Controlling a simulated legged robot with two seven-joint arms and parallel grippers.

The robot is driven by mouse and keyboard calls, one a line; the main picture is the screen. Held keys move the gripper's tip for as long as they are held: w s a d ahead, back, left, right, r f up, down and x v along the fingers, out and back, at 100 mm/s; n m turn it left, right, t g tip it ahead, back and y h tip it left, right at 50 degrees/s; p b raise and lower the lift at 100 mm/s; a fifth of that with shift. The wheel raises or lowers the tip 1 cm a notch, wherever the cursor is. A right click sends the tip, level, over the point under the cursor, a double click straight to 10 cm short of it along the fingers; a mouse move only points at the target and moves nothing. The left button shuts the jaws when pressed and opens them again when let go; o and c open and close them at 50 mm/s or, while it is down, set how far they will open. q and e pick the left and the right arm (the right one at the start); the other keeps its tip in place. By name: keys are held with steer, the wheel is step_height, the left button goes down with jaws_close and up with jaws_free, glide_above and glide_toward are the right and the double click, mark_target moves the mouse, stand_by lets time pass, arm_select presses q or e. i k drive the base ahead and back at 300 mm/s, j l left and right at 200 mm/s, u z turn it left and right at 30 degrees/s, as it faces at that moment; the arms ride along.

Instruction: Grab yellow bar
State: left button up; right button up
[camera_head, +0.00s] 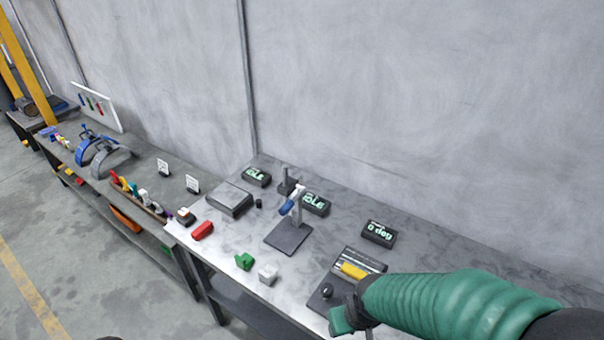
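The yellow bar (353,271) lies in a dark device with a pale top (372,259) near the front right of the nearer workbench (345,225). My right arm, in a ribbed green sleeve, comes in from the right. My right gripper (345,318) is low at the bench's front edge, below and in front of the yellow bar, apart from it in the picture. Its fingers are small and partly hidden, so I cannot tell whether they are open. The sleeve lies just right of the bar. My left gripper is not in view.
A dark stand (289,237) and a display reading "0 deg" (378,233) stand farther back. A grey wall (400,90) bounds the rear.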

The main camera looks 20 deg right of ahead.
mark_target(356, 273)
steer(key=i+z, duration=0.35)
steer(key=i+j+z, duration=0.15)
steer(key=z, duration=0.25)
steer(key=i+j+z, duration=0.35)
steer(key=i+l, duration=0.05)
steer(key=l, duration=0.05)
